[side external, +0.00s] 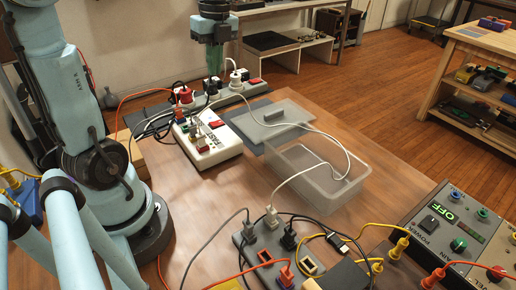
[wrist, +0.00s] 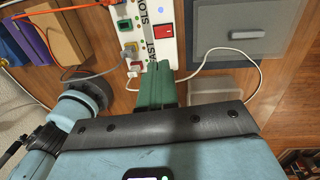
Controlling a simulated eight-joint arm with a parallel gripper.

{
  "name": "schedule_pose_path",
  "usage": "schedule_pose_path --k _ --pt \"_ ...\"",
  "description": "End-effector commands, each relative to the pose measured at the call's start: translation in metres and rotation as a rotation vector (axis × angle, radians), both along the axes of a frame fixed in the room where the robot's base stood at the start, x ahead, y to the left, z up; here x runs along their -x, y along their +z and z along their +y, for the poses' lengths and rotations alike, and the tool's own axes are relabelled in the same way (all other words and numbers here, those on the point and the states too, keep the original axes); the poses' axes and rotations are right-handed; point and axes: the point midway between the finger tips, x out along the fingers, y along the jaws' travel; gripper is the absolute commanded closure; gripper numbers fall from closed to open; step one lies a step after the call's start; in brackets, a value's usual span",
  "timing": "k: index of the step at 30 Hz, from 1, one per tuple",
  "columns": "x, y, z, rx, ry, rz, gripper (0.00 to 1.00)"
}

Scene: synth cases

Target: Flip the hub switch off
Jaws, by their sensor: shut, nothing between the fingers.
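The white hub (side external: 207,140) sits on the wooden table with coloured plugs and cables in its ports. Its red rocker switch (side external: 216,124) is on the top near the far right end; the switch also shows in the wrist view (wrist: 163,32). Whether the rocker is tilted on or off is too small to tell. My gripper (side external: 215,68) has green fingers, pressed together and empty, pointing down behind the hub in the side view.
A grey power strip (side external: 225,97) with plugs and its own red switch lies behind the hub. White and dark cables cross the table. A grey power unit (side external: 450,235) is front right.

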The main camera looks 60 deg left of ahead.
Motion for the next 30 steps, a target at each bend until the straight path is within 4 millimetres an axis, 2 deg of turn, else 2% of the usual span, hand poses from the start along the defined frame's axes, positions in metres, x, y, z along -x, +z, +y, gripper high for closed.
schedule_pose_path --k 17,23,30 --pt "0.001 -0.004 0.004 0.011 -0.035 0.015 1.00" --pt "0.004 -0.026 0.004 0.011 -0.035 0.014 1.00" --pt "0.008 -0.063 0.004 0.011 -0.034 0.014 1.00"
